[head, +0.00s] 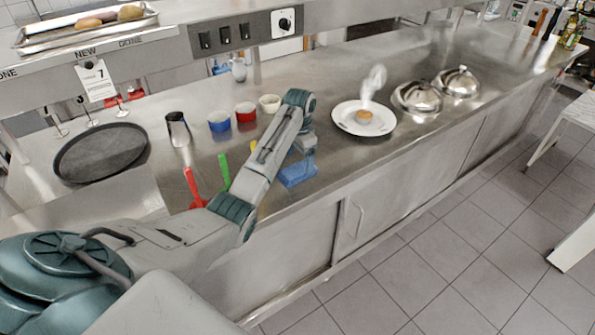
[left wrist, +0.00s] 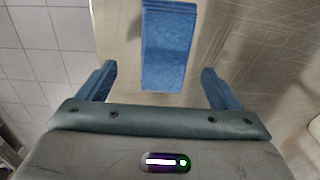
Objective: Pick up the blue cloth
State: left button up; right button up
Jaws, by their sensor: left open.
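The blue cloth (head: 298,175) lies flat on the steel counter near its front edge, a small folded rectangle. My left gripper (head: 306,148) is over it at the end of the arm, which partly covers the view there. In the left wrist view the cloth (left wrist: 167,45) lies ahead of the gap between the two blue fingers of my left gripper (left wrist: 160,85). The fingers are wide apart and nothing is between them. I cannot tell the exact height above the cloth. My right gripper is not in view.
Green (head: 224,170) and red (head: 193,187) utensils lie left of my forearm. A white plate with food (head: 362,118) stands to the right, then two metal domes (head: 418,97).

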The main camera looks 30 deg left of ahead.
aim_at(298, 170)
pick_arm(q)
jog(key=f, duration=0.1)
jog(key=f+p, duration=0.1)
jog(key=f, duration=0.2)
jog(key=shift+a+p, duration=0.3)
jog(key=shift+p, duration=0.1)
jog(key=shift+f, duration=0.4)
jog(key=c, duration=1.1)
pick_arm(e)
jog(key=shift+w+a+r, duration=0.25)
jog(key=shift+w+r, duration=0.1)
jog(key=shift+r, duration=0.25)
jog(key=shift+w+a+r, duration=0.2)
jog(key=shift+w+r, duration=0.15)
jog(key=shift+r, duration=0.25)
pick_arm(q)
jog(key=shift+o, duration=0.2)
jog(key=shift+r, duration=0.1)
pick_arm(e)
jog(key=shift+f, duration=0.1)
